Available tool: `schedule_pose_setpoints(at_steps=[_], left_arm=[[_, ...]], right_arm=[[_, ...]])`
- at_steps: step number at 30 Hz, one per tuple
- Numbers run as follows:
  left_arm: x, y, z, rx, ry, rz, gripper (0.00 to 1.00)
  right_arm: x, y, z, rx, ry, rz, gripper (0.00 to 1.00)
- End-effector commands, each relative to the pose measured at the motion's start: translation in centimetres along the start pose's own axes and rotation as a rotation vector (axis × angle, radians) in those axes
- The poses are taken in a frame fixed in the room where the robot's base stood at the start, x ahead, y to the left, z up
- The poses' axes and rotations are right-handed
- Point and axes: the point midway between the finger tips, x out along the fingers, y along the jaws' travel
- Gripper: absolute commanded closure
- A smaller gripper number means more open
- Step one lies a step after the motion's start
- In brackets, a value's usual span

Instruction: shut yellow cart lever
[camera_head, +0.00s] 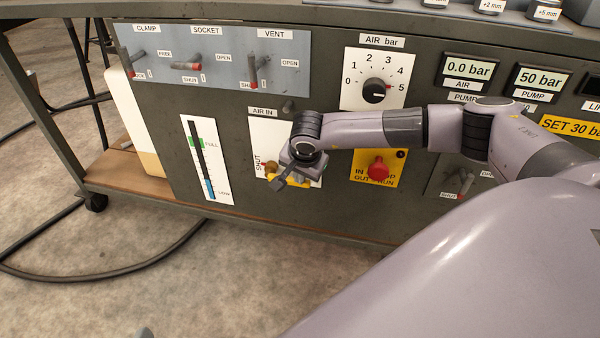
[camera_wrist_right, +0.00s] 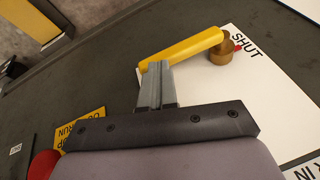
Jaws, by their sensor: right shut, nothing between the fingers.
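The yellow lever (camera_wrist_right: 182,48) sits on a brass hub (camera_wrist_right: 222,52) on a white panel. In the wrist view its arm runs left from the hub, away from the printed word SHUT. In the head view the lever (camera_head: 292,181) is partly hidden behind my right gripper (camera_head: 281,187). That gripper's fingers (camera_wrist_right: 155,76) are closed together with nothing between them. Their tips overlap the lower edge of the lever's free end in the wrist view; I cannot tell whether they touch it.
A red knob (camera_head: 378,168) on a yellow plate is right of the lever, below my forearm. The AIR bar dial (camera_head: 376,92) is above. Three small levers line the upper grey strip (camera_head: 221,73). A level gauge (camera_head: 207,160) is at left. Floor in front is clear, with a black hose.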

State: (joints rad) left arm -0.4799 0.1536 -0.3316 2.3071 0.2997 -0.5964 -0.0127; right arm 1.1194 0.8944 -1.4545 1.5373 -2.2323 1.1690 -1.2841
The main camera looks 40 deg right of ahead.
Motion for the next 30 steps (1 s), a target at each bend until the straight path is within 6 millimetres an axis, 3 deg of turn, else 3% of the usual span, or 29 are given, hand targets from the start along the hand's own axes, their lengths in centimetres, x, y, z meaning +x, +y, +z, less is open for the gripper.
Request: schedule_pose_setpoints(at_steps=[15,21,25,30], left_arm=[[-0.1,0.1,-0.5,0.001,0.006,0.001,0.29],[-0.4,0.5,-1.0,-0.012,-0.028,0.002,0.29],[-1.1,-0.7,-1.0,0.034,-0.055,-0.066,0.29],[-1.6,-1.1,-0.9,0.066,-0.065,-0.093,0.29]], right_arm=[[0.3,0.6,0.0,-0.001,-0.001,0.019,1.00],[-2.1,-0.6,-0.9,0.002,0.001,0.012,1.00],[-4.3,-1.6,-1.8,0.004,0.004,0.006,1.00],[-6.2,0.6,-1.7,0.003,0.003,0.005,1.00]])
